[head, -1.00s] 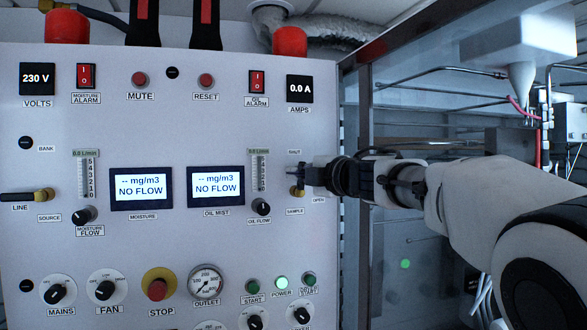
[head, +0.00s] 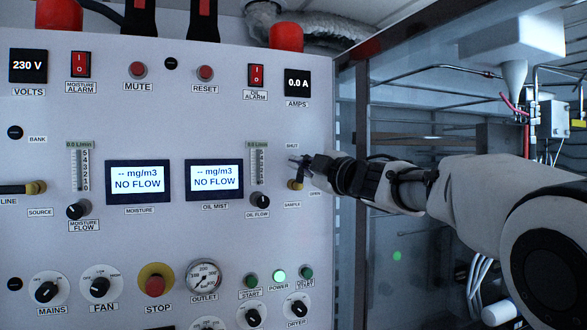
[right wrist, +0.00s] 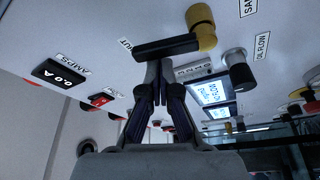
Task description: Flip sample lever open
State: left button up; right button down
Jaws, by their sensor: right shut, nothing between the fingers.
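The sample lever (head: 295,184) is on the right part of the white panel, with a brass-coloured pivot and a black handle. In the right wrist view its black handle (right wrist: 165,46) reaches from the brass pivot (right wrist: 203,28) toward the SHUT label. My right gripper (head: 296,161) is shut and empty, its arm coming in from the right. In the right wrist view its fingertips (right wrist: 158,70) are close beside the handle; whether they touch it I cannot tell. In the head view the gripper partly hides the handle. My left gripper is not in view.
The oil flow knob (head: 259,200) and the oil mist display (head: 215,180), reading NO FLOW, are left of the lever. The amps display (head: 297,83) is above it. A clear pane in a metal frame (head: 361,130) stands right of the panel, behind my arm.

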jog(key=shift+w+d+m+t, duration=0.25)
jog(key=shift+w+m+t, duration=0.05)
jog(key=shift+m, duration=0.8)
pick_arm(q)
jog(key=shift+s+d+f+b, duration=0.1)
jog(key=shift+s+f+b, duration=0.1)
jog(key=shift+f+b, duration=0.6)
pick_arm(e)
jog(key=d+m+t+h, duration=0.1)
jog(key=m, duration=0.2)
jog(key=d+f+m+t, duration=0.1)
jog(key=m, duration=0.2)
jog(key=d+m+t+h, duration=0.1)
jog(key=m, duration=0.2)
jog(key=shift+d+f+h, duration=0.3)
jog(key=shift+d, duration=0.1)
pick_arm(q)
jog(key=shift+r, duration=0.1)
